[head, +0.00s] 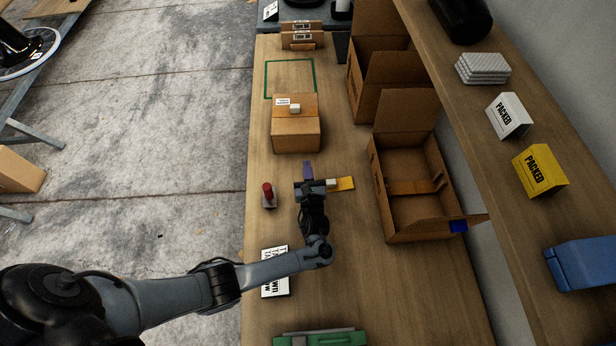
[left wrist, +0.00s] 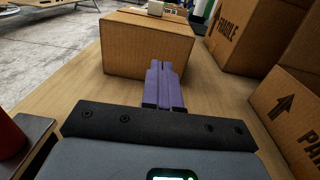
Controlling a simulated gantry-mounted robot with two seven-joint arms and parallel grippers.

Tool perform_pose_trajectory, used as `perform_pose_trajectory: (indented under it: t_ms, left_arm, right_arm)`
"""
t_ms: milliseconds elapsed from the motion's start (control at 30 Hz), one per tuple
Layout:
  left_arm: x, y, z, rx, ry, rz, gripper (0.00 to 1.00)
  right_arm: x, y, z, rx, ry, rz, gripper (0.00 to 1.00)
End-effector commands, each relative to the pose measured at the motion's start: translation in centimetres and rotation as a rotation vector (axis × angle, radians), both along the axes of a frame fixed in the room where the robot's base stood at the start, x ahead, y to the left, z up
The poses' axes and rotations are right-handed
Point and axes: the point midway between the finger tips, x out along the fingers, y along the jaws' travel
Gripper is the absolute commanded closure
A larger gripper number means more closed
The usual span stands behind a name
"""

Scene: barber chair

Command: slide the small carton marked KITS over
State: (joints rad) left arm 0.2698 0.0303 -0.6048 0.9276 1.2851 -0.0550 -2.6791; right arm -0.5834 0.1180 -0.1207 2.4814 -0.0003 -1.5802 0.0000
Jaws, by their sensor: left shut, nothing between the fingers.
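A small closed brown carton (head: 296,135) stands on the bench just beyond my left gripper. It has a white label and a small white block on top; I cannot read the label as KITS. In the left wrist view the carton (left wrist: 150,48) fills the space straight ahead. My left gripper (head: 308,165) is shut and empty, its purple fingers (left wrist: 165,68) together and pointing at the carton's near face. They look just short of it; I cannot tell whether they touch. My right gripper is not in view.
A green outlined rectangle (head: 290,62) lies on clear bench beyond the carton. Smaller boxes (head: 300,38) stand behind it. Open cartons (head: 408,205) line the right side. A red-topped object (head: 267,193) stands left of my gripper, a yellow piece (head: 345,183) right of it.

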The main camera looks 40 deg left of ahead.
Motion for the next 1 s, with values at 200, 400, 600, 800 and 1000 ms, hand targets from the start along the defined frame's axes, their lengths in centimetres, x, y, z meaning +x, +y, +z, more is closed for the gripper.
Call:
perform_pose_trajectory:
  t_ms: [200,400,600,800,1000]
  left_arm:
    - [3.1,3.0,-0.3,0.001,-0.002,0.001,1.00]
    - [5.2,5.0,-0.3,-0.001,0.000,0.002,1.00]
    - [6.4,6.1,-0.2,-0.003,0.000,0.001,1.00]
    - [6.7,6.4,-0.1,-0.004,0.001,0.000,1.00]
    - [6.7,6.4,-0.1,-0.004,0.001,0.000,1.00]
  right_arm:
    - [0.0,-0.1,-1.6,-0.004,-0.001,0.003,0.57]
    - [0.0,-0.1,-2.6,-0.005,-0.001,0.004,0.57]
    - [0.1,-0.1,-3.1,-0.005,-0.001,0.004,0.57]
    - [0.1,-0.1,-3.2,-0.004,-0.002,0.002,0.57]
    - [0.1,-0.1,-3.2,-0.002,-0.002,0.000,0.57]
